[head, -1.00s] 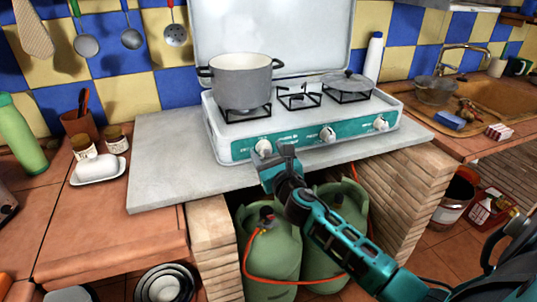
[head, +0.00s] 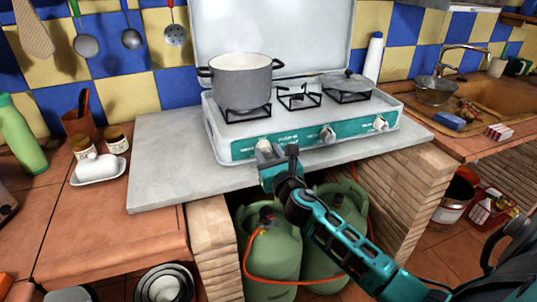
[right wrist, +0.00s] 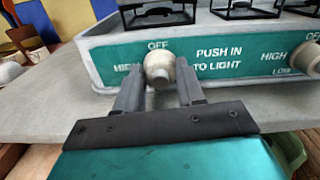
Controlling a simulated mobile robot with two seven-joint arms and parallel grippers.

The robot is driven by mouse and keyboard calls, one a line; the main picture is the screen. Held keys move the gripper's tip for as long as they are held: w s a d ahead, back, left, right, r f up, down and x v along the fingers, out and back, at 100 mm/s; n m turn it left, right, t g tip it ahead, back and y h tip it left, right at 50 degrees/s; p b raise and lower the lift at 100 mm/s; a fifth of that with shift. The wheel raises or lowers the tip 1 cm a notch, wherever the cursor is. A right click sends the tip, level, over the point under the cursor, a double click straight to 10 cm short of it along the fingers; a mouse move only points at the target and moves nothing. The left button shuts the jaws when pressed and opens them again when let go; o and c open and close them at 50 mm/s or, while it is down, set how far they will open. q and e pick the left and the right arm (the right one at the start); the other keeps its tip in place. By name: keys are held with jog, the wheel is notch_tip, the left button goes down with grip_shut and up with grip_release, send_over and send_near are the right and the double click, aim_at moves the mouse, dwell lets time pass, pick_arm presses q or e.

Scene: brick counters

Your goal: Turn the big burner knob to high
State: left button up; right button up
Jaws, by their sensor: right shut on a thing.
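The stove's left knob (head: 264,146) is pale and round, on the teal front panel below the large grey pot. It also shows in the right wrist view (right wrist: 159,66), below the word OFF, with HIGH to its left and PUSH IN TO LIGHT to its right. My right gripper (head: 278,157) reaches up to it from below. Its fingers in the right wrist view (right wrist: 159,82) stand on either side of the knob and are shut on it. The fingers hide part of the knob, so its exact setting is unclear. My left gripper is not in view.
The white stove (head: 225,142) stands on a grey slab (head: 165,165). The middle knob (head: 327,134) and right knob (head: 381,123) are to the right. The pot (head: 241,82) sits on the left burner. Green gas bottles (head: 268,240) stand under the slab, below my right arm.

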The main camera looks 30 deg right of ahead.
jog(key=m, duration=1.3)
jog(key=shift+d+f+m, duration=0.1)
jog(key=shift+m, duration=0.2)
dwell(0.5)
jog(key=o, duration=1)
jog(key=shift+o, duration=0.2)
